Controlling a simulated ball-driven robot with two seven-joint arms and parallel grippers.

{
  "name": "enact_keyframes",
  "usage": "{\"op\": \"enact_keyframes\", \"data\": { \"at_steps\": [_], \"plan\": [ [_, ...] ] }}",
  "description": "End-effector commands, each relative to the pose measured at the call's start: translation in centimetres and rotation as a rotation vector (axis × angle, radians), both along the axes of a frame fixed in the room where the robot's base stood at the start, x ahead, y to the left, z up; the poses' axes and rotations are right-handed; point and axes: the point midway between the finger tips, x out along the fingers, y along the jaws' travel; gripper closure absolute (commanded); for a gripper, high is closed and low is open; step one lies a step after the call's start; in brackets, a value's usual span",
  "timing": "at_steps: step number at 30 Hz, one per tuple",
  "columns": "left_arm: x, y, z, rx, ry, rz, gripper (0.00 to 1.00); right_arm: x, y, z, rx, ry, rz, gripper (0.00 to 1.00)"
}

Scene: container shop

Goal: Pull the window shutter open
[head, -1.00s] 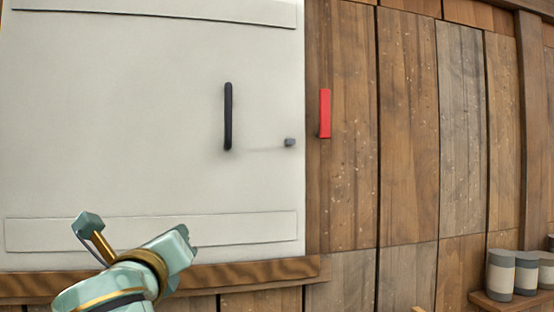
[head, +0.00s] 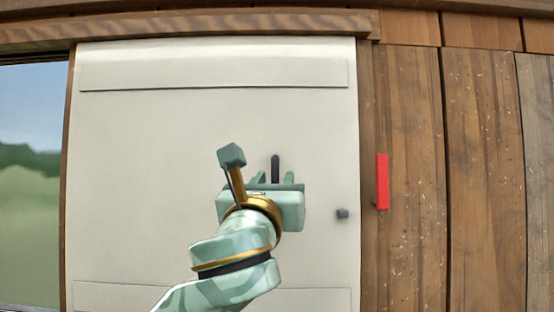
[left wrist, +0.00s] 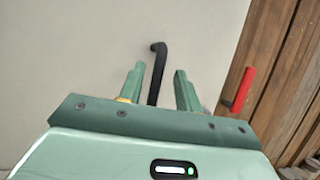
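The window shutter (head: 150,140) is a large white panel in the head view, with its right edge against the wooden frame. Its black vertical handle (head: 275,168) shows just above my left gripper (head: 273,180), which hides the lower part. In the left wrist view, the handle (left wrist: 158,65) runs down between the two spread green fingers of my left gripper (left wrist: 158,84), with a gap on each side. The left gripper is open. Whether the fingertips reach past the handle in depth is hard to tell. My right gripper is not in view.
A red upright bar (head: 382,182) is on the wooden wall (head: 410,130) just right of the shutter. A small dark knob (head: 342,213) is near the shutter's right edge. A window pane (head: 28,180) with greenery outside is at the left.

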Motion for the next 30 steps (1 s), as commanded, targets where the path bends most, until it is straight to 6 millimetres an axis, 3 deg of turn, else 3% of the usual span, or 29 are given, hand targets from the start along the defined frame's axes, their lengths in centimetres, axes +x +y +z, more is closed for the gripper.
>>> {"op": "enact_keyframes", "data": {
  "at_steps": [6, 16, 20, 30],
  "plan": [
    [2.3, -0.5, 1.1, 0.000, 0.000, 0.000, 0.66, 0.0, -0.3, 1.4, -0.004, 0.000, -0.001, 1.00],
    [2.7, -0.5, 1.1, 0.000, 0.000, 0.000, 0.66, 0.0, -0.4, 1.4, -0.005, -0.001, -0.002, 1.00],
    [2.7, -0.5, 1.1, -0.001, 0.000, 0.000, 1.00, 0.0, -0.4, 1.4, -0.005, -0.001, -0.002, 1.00],
    [3.4, 0.5, 1.0, 0.000, 0.001, 0.002, 1.00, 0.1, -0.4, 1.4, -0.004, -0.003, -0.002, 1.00]
  ]
}}
